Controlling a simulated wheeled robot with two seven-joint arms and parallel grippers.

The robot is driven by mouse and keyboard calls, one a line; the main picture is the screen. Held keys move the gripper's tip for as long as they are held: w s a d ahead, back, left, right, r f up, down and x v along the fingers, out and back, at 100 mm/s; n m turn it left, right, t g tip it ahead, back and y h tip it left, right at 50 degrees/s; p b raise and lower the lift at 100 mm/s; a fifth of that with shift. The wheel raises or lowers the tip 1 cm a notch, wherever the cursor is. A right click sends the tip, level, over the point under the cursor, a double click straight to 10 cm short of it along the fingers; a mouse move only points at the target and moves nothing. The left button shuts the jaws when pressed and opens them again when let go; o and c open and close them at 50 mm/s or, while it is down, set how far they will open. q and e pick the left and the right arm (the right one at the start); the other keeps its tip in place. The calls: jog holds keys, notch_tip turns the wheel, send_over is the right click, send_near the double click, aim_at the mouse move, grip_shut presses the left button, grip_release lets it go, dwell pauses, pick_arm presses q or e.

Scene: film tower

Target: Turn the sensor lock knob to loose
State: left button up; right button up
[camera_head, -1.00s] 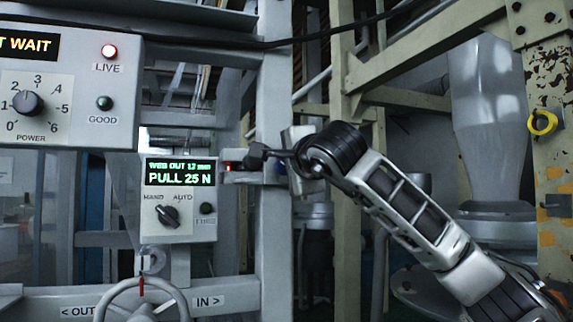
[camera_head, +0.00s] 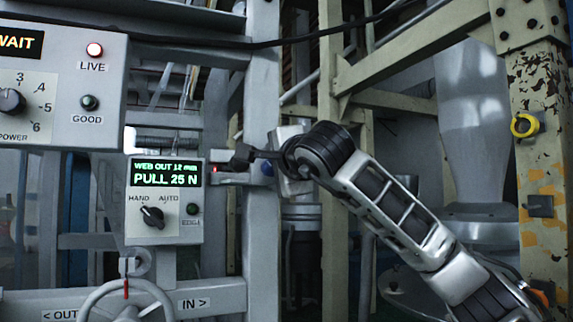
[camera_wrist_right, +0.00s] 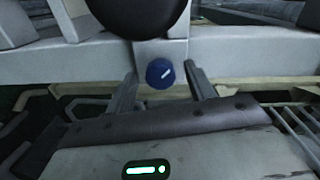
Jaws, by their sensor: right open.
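The sensor lock knob (camera_wrist_right: 160,72) is a round blue knob with a white mark tilted up to the right, on a grey block of the metal frame in the right wrist view. My right gripper (camera_head: 243,157) is at the sensor bracket. Its two fingers are apart and empty, one on each side of the knob in the right wrist view. I cannot tell whether they touch it or how deep they reach. My left gripper is not in view.
A control box (camera_head: 165,200) reads PULL 25 N, its switch between HAND and AUTO. A larger panel (camera_head: 75,120) with a lit LIVE lamp is at upper left. A handwheel (camera_head: 125,292) sits below. A dark round part (camera_wrist_right: 137,14) hangs just above the knob.

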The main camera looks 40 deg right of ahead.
pick_arm(q)
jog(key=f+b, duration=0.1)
jog(key=b, duration=0.1)
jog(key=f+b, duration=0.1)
jog(key=b, duration=0.1)
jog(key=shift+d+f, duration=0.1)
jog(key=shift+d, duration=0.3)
pick_arm(e)
jog(key=v, duration=1.5)
jog(key=shift+s+a, duration=0.15)
jog(key=shift+s, duration=0.05)
